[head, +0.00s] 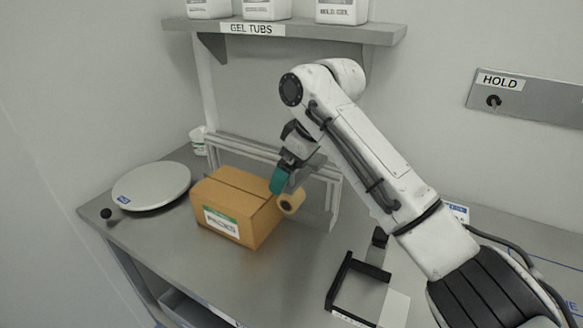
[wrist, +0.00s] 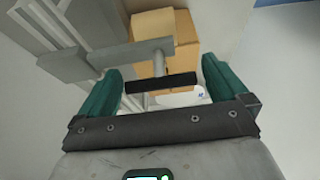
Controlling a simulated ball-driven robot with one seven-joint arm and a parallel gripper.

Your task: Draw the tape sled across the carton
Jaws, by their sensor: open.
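The brown carton (head: 232,212) sits closed on the grey bench, with a green and white label on its front. A tan tape roll (head: 291,202) shows at its right end; I take it as part of the tape sled, whose body is mostly hidden by my gripper. My gripper (head: 279,181) is over the carton's right end, its teal fingers pointing down. In the wrist view, the open fingers (wrist: 160,88) stand either side of a black bar (wrist: 160,83) on a grey post. I cannot tell whether they touch it. The carton (wrist: 183,50) shows beyond.
A metal rail frame (head: 250,150) stands behind the carton. A round white plate (head: 152,186) lies left, with a cup (head: 198,140) behind it. A black bracket (head: 345,290) stands at the front right. A shelf (head: 290,31) with tubs hangs above.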

